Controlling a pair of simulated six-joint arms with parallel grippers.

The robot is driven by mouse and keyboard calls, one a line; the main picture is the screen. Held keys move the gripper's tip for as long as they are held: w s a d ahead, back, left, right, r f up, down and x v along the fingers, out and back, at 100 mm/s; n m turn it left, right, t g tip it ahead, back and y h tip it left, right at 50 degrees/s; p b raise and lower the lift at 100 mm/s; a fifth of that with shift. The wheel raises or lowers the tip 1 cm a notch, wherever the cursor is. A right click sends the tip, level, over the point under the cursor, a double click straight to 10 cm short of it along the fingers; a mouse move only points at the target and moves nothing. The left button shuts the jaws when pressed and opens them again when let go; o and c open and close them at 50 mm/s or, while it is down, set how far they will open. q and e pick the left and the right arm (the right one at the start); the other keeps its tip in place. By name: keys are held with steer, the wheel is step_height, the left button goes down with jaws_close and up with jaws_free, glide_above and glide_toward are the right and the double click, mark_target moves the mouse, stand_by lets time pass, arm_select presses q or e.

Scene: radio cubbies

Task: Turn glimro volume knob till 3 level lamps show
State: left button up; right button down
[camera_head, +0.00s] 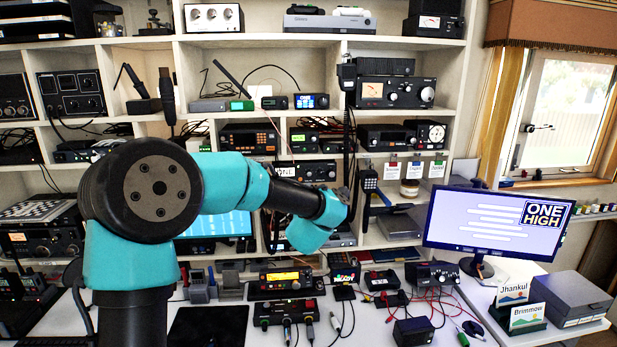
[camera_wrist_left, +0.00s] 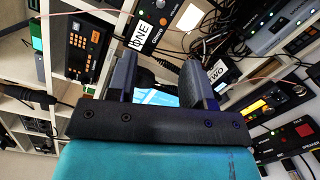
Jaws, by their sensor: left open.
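I cannot read the name glimro on any device, so I cannot tell which radio it is. Level lamps cannot be made out on it. My left gripper (camera_wrist_left: 160,85) is open in the left wrist view, with nothing between its fingers. In the head view it is largely hidden by my teal wrist, in front of the middle shelves. A TWO label (camera_wrist_left: 215,73) is just right of the right finger. My right gripper is not in view.
The shelves hold several radios, including one with a large dial and knob (camera_head: 396,92). A monitor (camera_head: 497,225) reads ONE HIGH. On the desk stand a yellow-display radio (camera_head: 283,281), a switch box (camera_head: 289,312), cables and a black box (camera_head: 413,331). Cables hang near the gripper.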

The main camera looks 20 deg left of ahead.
mark_target(309, 174)
arm_select(q)
steer(key=x, duration=1.7)
jaws_close()
